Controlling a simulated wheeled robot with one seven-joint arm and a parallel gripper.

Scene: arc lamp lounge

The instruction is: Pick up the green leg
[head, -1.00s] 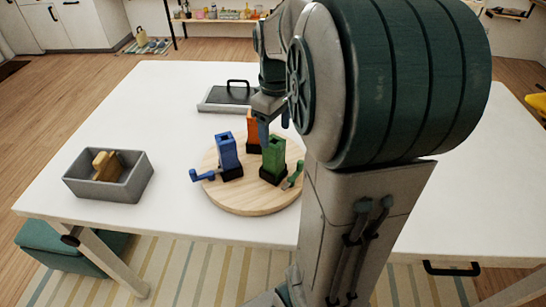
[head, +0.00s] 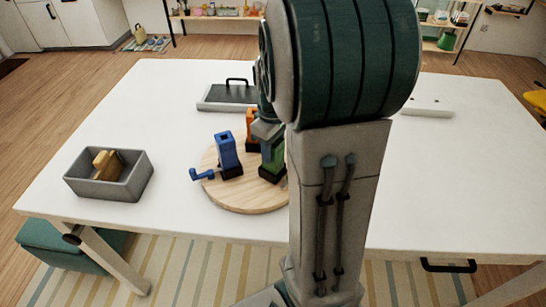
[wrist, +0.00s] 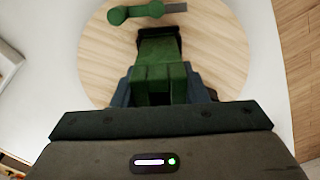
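The green leg (head: 270,162) is an upright green block on a black foot, standing on a round wooden board (head: 238,200). My gripper (head: 268,135) is down over its top. In the wrist view the green leg (wrist: 160,52) runs up between my two fingers (wrist: 165,90), one close along each side. I cannot tell whether they press on it. A small green bent piece with a grey end (wrist: 145,12) lies on the board beyond the foot; my arm hides most of it in the head view.
A blue upright block (head: 227,153) with a blue bent piece (head: 202,174) is left of the green leg. An orange block (head: 251,128) stands close behind it. A grey bin (head: 128,190) holds a wooden piece on the left. A dark tray (head: 228,95) sits behind.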

